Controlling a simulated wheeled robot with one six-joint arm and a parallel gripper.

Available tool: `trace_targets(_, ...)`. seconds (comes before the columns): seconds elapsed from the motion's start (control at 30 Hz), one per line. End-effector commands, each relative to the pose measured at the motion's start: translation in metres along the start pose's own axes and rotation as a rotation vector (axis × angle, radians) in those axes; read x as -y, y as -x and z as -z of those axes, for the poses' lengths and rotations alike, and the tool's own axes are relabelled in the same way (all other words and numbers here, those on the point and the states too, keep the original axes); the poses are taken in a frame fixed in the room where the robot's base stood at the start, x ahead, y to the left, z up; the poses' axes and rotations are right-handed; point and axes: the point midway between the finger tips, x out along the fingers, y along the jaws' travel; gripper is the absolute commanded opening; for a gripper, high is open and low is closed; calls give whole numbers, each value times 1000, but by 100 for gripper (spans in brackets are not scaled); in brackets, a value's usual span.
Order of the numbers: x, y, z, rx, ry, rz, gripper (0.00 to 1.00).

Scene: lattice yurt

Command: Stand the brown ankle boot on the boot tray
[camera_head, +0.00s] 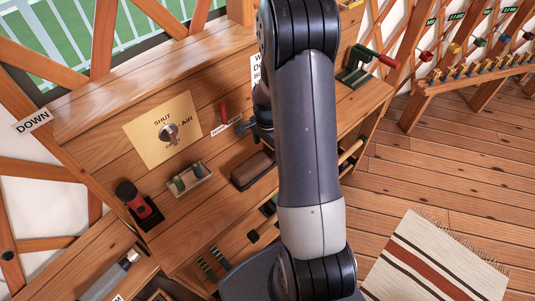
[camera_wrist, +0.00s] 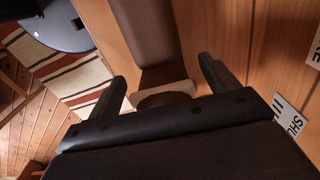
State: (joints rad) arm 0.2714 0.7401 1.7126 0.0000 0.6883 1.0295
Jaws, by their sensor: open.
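A long brown thing (camera_wrist: 143,30), which looks like the ankle boot lying down, shows in the wrist view with a pale rim at its near end. In the head view a brown block-like shape (camera_head: 253,170), probably the same thing, lies on the wooden bench just left of my arm. My gripper (camera_wrist: 162,72) is open, with one finger on each side of the pale-rimmed end. I cannot tell whether the fingers touch it. In the head view my arm hides most of the gripper. I cannot make out the boot tray for certain.
A striped rug (camera_head: 437,262) lies on the floor, lower right.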

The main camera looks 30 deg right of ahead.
Motion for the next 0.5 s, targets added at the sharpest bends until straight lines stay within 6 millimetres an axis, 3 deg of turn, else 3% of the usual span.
trace_targets(0.07, 0, 0, 0, 0, 0, 0, 80)
trace_targets(0.5, 0, 0, 0, 0, 0, 0, 44)
